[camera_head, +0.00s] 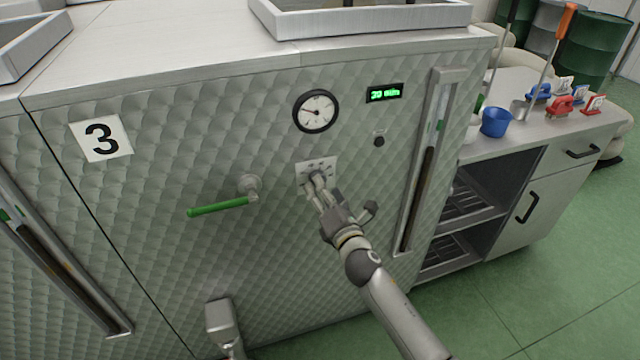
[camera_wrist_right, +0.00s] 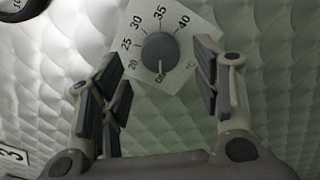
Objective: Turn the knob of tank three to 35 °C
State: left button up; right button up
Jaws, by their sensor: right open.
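The front of tank three (camera_head: 160,270) is quilted metal with a "3" label (camera_head: 101,139). Its dark round knob (camera_wrist_right: 160,53) sits on a white dial plate (camera_wrist_right: 185,28) marked 20 to 40 °C. In the head view, my right gripper (camera_head: 317,186) covers part of the small plate (camera_head: 327,164). My right gripper also shows in the right wrist view (camera_wrist_right: 158,60), open, with its fingers apart on either side of the knob. I see no clear contact with the knob. My left gripper is out of view.
A round gauge (camera_head: 316,111) and a green display (camera_head: 384,93) are above the plate. A green-handled lever (camera_head: 218,206) sticks out to its left, a vertical sight tube (camera_head: 428,160) is at its right. A side table holds a blue cup (camera_head: 495,122) and other small items.

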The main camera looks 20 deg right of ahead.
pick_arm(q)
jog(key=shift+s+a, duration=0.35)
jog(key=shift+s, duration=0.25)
pick_arm(e)
jog(key=shift+w, duration=1.8)
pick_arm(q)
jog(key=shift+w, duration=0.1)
pick_arm(e)
jog(key=c, duration=1)
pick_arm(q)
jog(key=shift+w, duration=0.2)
